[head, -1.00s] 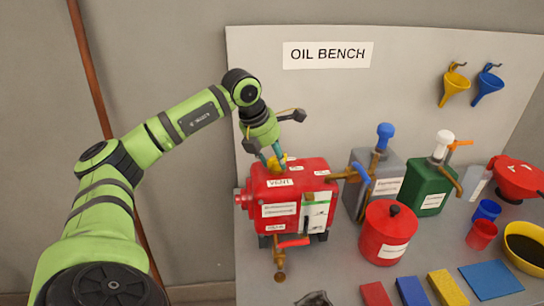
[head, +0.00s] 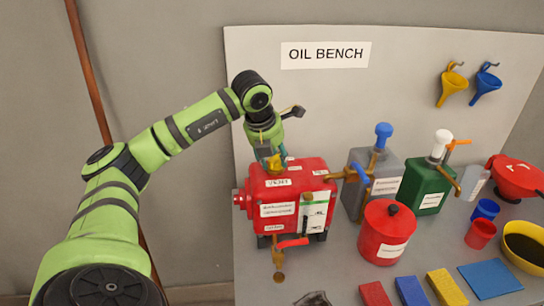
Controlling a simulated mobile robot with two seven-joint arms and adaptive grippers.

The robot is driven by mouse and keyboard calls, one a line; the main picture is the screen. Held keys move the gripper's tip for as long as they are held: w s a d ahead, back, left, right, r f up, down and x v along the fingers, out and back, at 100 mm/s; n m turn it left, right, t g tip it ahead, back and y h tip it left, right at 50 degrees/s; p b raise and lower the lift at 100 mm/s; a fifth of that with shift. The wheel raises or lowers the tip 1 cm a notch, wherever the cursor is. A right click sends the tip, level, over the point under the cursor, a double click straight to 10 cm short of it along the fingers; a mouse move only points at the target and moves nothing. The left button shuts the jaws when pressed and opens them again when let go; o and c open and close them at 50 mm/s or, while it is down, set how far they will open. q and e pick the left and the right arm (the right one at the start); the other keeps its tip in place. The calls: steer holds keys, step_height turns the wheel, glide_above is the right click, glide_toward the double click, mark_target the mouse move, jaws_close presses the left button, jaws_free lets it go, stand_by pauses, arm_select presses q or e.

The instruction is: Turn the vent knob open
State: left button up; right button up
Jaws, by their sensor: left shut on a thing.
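The red tank (head: 318,181) stands at the left of the bench, with a "VENT" label (head: 278,183) on its upper edge. The yellow vent knob (head: 273,166) sits on top of the tank, just behind that label. My left gripper (head: 274,160) comes down from above and is shut on the yellow knob. Its fingers hide part of the knob, so its exact angle is hard to tell. My right gripper is not in view.
A brass spout with a red lever (head: 293,243) sticks out at the tank's lower front. A red canister (head: 385,232), a grey pump can (head: 355,195) and a green pump can (head: 428,186) stand to the right. Sponges lie along the front edge.

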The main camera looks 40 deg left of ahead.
arm_select(q)
steer(key=shift+w+r, duration=0.2)
steer(key=shift+r, duration=0.1)
steer(key=o, duration=1.1)
steer(key=shift+w+f, duration=0.25)
steer(key=shift+s+r, duration=0.3)
steer(key=shift+r, duration=0.1)
steer(key=v, duration=1.1)
steer(key=shift+d, duration=0.1)
